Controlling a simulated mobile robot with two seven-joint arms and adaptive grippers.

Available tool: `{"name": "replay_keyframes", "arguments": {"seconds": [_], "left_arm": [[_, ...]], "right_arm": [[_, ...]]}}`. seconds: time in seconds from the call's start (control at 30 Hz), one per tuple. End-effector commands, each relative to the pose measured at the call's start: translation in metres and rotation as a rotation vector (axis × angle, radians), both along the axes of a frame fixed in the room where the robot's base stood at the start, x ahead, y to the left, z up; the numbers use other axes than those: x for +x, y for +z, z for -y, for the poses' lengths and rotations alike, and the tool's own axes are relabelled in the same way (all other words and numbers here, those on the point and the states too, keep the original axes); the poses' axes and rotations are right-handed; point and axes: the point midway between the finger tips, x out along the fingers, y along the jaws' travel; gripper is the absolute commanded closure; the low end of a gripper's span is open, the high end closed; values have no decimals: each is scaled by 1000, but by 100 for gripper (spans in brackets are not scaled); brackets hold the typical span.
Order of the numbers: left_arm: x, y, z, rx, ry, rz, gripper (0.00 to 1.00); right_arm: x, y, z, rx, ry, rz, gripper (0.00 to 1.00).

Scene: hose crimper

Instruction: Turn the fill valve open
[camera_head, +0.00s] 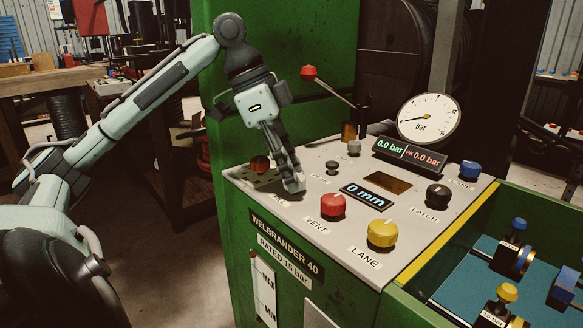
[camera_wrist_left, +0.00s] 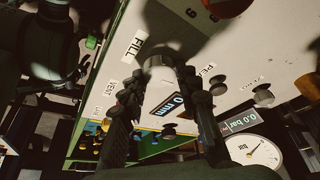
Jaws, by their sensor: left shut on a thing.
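The fill valve knob (camera_head: 298,186) is a pale grey knob by the FILL label on the control panel (camera_head: 300,212), at its near left. It is mostly hidden by my left gripper (camera_head: 290,176) in the head view. In the left wrist view the knob (camera_wrist_left: 158,62) sits between the two fingertips, next to the FILL label (camera_wrist_left: 133,44). My left gripper is shut on the knob, reaching down from above. How far the knob is turned cannot be told. My right gripper is not in view.
A red VENT knob (camera_head: 333,204) and a yellow LANE knob (camera_head: 382,232) stand to the right. A lever with a red ball (camera_head: 309,72) rises behind. The pressure gauge (camera_head: 429,120) has a display (camera_head: 409,155) below it reading 0.0 bar. Another display (camera_head: 366,197) reads 0 mm.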

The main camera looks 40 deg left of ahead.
Motion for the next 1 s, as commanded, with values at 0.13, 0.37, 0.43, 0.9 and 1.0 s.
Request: {"name": "replay_keyframes", "arguments": {"seconds": [0.13,0.37,0.43,0.9,1.0], "left_arm": [[0,1,0,2,-20,1,97],[0,1,0,2,-27,2,97],[0,1,0,2,-27,2,97],[0,0,0,1,-26,1,47],[0,1,0,1,-24,1,47]], "right_arm": [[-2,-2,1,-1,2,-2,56],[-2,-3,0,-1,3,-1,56],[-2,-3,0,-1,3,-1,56],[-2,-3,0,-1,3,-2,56],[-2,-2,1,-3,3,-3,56]]}}
